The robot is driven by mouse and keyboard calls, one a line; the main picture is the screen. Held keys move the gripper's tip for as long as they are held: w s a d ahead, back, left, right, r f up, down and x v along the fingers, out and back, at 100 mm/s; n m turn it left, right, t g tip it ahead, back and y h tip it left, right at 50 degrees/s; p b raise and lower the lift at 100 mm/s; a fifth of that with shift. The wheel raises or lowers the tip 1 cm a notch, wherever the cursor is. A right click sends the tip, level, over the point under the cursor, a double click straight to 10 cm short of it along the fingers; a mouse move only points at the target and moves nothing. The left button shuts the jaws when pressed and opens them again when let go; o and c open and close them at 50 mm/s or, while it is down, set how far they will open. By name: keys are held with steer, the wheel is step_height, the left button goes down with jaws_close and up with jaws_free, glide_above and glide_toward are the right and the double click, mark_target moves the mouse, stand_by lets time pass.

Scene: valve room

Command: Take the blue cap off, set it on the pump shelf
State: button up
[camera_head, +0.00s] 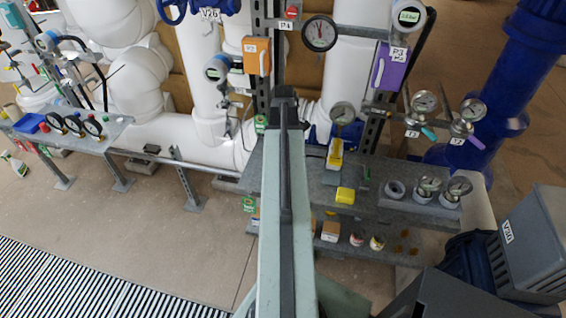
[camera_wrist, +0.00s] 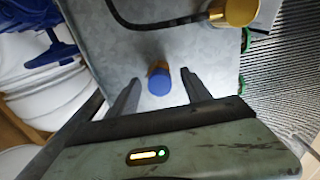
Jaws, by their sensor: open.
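In the wrist view a round blue cap (camera_wrist: 160,84) shows on a short tan or brass-coloured piece, against a grey surface (camera_wrist: 105,45). My gripper (camera_wrist: 160,76) is open, with one dark finger to each side of the cap in the picture and a gap on both sides. I cannot tell the depth between fingers and cap. In the head view my arm hides the cap and the fingers. A grey shelf (camera_head: 395,212) stands right of my arm; a grey bench (camera_head: 108,135) stands at the left. I cannot tell which one is the pump shelf.
A brass fitting (camera_wrist: 233,12) with a black hose (camera_wrist: 160,24) lies near the cap. The right shelf carries a yellow block (camera_head: 345,195) and several gauges. The left bench holds a blue tray (camera_head: 29,123) and several dials. White pipes (camera_head: 140,75) run behind.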

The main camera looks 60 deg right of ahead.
steer(key=shift+r, duration=0.1)
steer(key=shift+c, duration=0.3)
jaws_close()
steer(key=shift+r, duration=0.15)
step_height(320, 180, up, 10)
steer(key=p, duration=1)
